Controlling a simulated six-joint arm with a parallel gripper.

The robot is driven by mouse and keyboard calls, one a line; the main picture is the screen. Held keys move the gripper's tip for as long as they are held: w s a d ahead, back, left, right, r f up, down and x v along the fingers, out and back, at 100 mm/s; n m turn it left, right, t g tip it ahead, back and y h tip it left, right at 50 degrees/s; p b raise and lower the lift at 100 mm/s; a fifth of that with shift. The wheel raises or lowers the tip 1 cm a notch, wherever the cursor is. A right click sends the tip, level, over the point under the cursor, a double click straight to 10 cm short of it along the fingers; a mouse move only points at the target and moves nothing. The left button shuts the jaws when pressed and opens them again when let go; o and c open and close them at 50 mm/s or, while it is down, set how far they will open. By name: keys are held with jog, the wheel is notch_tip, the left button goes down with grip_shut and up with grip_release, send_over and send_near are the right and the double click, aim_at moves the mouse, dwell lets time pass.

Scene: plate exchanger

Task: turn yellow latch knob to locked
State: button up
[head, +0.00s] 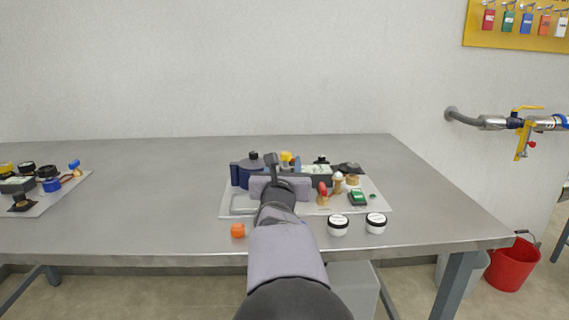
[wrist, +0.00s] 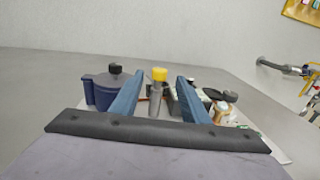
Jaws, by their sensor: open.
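The yellow latch knob (wrist: 160,74) stands upright on a grey post in the wrist view. It shows between the two blue fingers of my gripper (wrist: 158,95), which are open with space on both sides of the knob. I cannot tell how far beyond the fingertips it is. In the head view a yellow knob (head: 286,156) shows just past my gripper (head: 274,160), partly hidden behind my arm and other parts. Its latch position cannot be made out.
A dark blue housing (head: 243,173) with a black knob is left of my gripper on a light tray (head: 228,211). An orange knob (head: 238,230) lies in front.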

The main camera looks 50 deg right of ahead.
aim_at(284, 156)
jog(key=shift+o, duration=0.2)
jog(key=w+d+r+m+g+p, duration=0.1)
jog(key=p, duration=0.2)
jog(key=w+d+r+g+h+p, duration=0.1)
jog(key=w+d+p, duration=0.1)
jog(key=p, duration=0.2)
jog(key=w+d+r+m+g+h+p, duration=0.1)
jog(key=p, duration=0.2)
jog(key=shift+w+d+r+m, duration=0.1)
jog(key=shift+w+d+m, duration=0.15)
jog(key=shift+d+m, duration=0.1)
jog(key=shift+w+f+m+g+h+p, duration=0.1)
jog(key=shift+f+m+g+h+p, duration=0.25)
jog(key=shift+p, duration=0.4)
jog(key=a+f+g, duration=0.1)
jog(key=s+a+f+m+g+p, duration=0.1)
jog(key=shift+a+f+h, duration=0.1)
jog(key=shift+f+h, duration=0.15)
jog(key=shift+f, duration=0.15)
jog(key=p+x, duration=0.1)
jog(key=x, duration=0.6)
jog(key=shift+d+p, duration=0.2)
jog(key=shift+p, duration=0.15)
jog(key=shift+c, duration=0.7)
jog(key=c, duration=0.9)
